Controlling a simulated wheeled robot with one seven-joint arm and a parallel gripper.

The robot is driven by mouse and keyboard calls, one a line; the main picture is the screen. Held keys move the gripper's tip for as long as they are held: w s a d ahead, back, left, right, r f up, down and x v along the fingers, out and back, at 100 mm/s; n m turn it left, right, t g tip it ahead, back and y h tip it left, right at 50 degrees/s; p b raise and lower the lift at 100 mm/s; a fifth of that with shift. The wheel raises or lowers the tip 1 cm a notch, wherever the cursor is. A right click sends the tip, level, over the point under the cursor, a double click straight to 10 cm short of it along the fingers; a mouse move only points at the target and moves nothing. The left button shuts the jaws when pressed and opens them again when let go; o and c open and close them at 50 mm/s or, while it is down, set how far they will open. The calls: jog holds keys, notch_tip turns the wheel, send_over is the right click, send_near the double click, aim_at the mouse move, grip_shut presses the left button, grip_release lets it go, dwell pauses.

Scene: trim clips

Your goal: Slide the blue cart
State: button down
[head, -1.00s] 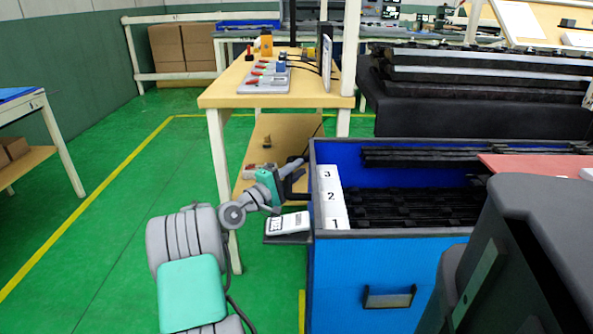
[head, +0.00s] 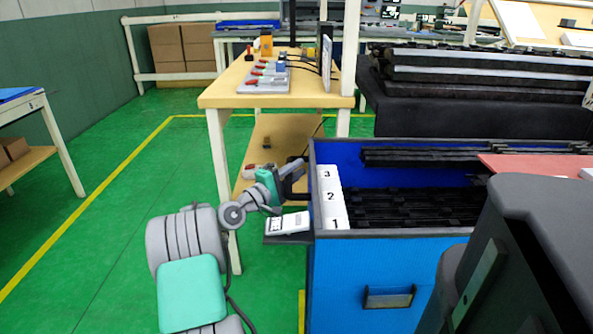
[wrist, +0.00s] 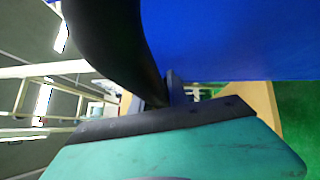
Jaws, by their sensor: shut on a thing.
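The blue cart (head: 345,275) is a deep blue box with a dark rim, at the right of centre in the head view. Black trim strips lie inside it, beside a white block numbered 1, 2 and 3 (head: 331,197). My gripper (head: 298,188) is at the cart's left side, shut on a dark handle there. In the wrist view the black curved handle (wrist: 118,40) passes in front of my gripper, with the blue cart wall (wrist: 235,40) beside it. The fingertips are mostly hidden in both views.
A wooden workbench (head: 222,97) with red-handled clamps stands just behind the cart. A small white device (head: 288,223) sits on a dark shelf at the cart's left side. Black padded racks (head: 480,110) stand behind right. Green floor (head: 90,215) is open to the left.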

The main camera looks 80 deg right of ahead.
dwell(0.3)
jog(key=shift+w+a+p, duration=0.2)
jog(key=shift+w+p, duration=0.25)
jog(key=shift+w, duration=0.35)
jog(key=c, duration=1.7)
grip_release()
jog(key=shift+o, duration=0.8)
jog(key=shift+s+d, duration=0.1)
jog(key=shift+s, duration=0.1)
jog(key=shift+o, duration=1.2)
jog(key=shift+f, duration=0.1)
